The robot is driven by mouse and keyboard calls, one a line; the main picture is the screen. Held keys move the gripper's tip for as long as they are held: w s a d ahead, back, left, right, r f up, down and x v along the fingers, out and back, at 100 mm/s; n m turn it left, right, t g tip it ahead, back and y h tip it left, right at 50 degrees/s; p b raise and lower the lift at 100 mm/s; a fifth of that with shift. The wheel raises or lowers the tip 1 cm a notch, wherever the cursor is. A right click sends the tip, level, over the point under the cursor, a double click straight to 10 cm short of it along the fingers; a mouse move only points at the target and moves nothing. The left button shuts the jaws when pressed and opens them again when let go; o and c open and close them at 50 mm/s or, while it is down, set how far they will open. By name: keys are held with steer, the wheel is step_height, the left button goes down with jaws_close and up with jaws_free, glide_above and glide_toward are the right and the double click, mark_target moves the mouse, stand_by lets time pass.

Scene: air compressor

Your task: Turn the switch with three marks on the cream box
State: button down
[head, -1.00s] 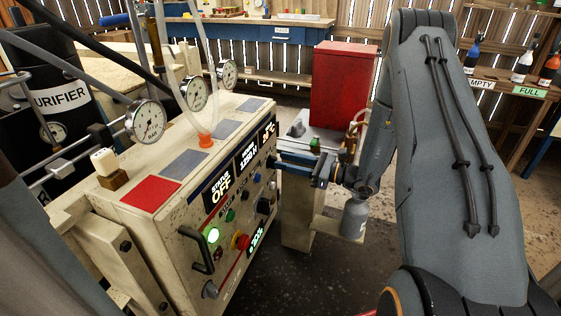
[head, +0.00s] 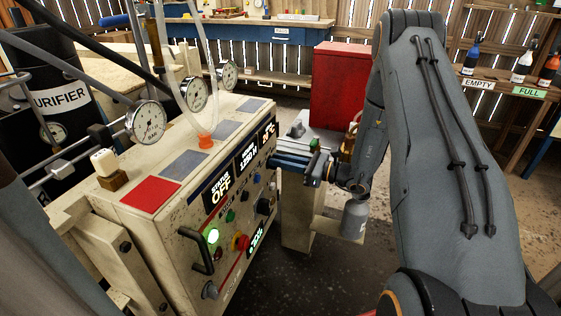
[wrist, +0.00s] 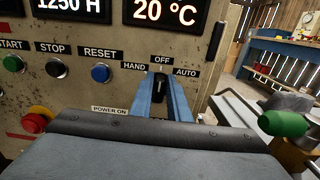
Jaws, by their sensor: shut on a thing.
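The cream box (head: 172,238) stands at the left in the head view, with its control panel facing right. The switch (wrist: 160,88) is a black knob under the marks HAND, OFF and AUTO in the wrist view. It looks upright, toward OFF. My gripper (wrist: 161,92) has its two blue fingers on either side of this knob and is shut on it. In the head view my gripper (head: 280,165) reaches the panel's far right end, and the knob is hidden there.
The panel also carries a blue RESET button (wrist: 101,73), a STOP button (wrist: 57,67), a green START button (wrist: 13,64) and a red button (wrist: 35,120). A green knob (wrist: 283,124) is close at right. A red cabinet (head: 342,85) stands behind my arm.

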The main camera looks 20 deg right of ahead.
steer(key=m, duration=0.3)
steer(key=m+p, duration=0.1)
steer(key=m, duration=0.2)
steer(key=w+m+p, duration=0.1)
steer(key=m, duration=0.2)
steer(key=shift+d+f+m, duration=0.25)
steer(key=shift+d+m, duration=0.05)
steer(key=shift+d, duration=0.1)
stand_by(0.4)
steer(key=c, duration=1.7)
jaws_free()
steer(key=shift+v, duration=3.85)
